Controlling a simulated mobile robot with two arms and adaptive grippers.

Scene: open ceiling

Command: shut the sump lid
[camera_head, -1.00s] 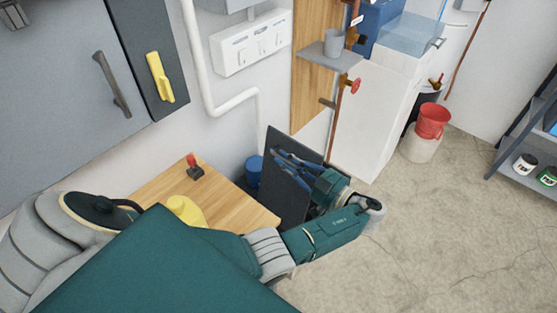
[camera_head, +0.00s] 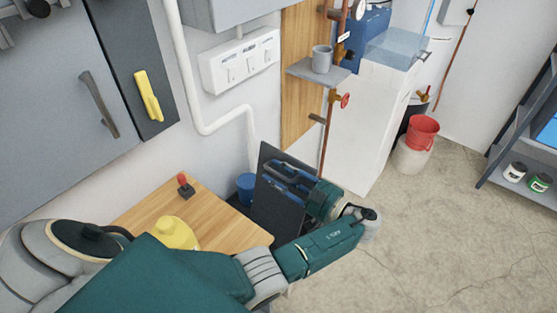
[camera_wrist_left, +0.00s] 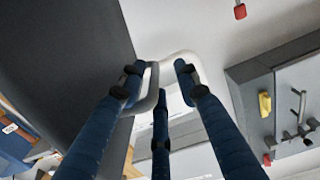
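The sump lid appears to be the dark flat panel (camera_head: 277,212) standing steeply raised beside the wooden bench top; it also fills the upper left of the left wrist view (camera_wrist_left: 65,50). My left gripper (camera_head: 270,172) reaches in front of the panel's face, near its upper part. In the wrist view its blue fingers (camera_wrist_left: 160,85) are spread with a gap between them. A pale curved bar (camera_wrist_left: 178,62) shows between the fingertips; I cannot tell whether it is a handle or a pipe behind. The sump opening is hidden. My right gripper is not in view.
A wooden bench top (camera_head: 222,222) with a red-knobbed switch (camera_head: 185,186) and a yellow object (camera_head: 176,233) lies left of the panel. A blue container (camera_head: 246,188) stands behind. A white cabinet (camera_head: 362,130) and red bucket (camera_head: 422,132) are farther right. Open concrete floor lies right.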

